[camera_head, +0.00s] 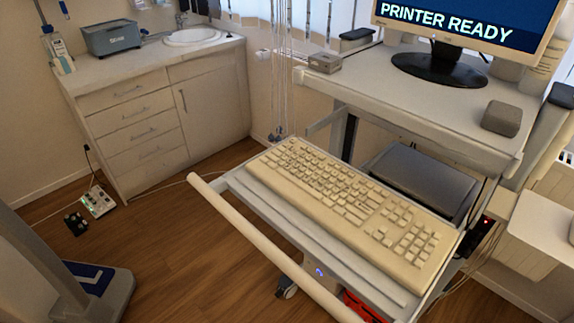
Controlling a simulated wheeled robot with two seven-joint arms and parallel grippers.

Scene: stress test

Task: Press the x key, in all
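A beige keyboard (345,208) lies on the pull-out tray of a wheeled workstation, tilted across the view from upper left to lower right. Its letter keys are on the left part and a number pad is on the right part. The legends are too small to read, so I cannot tell which key is x. A monitor (470,25) above reads "PRINTER READY". Neither of my grippers is in view.
A light bar (262,240) runs along the tray's front edge. The upper shelf (380,85) holds a small grey box (325,62) and a dark grey block (501,118). A dark device (422,178) sits behind the keyboard. The space above the keyboard is clear.

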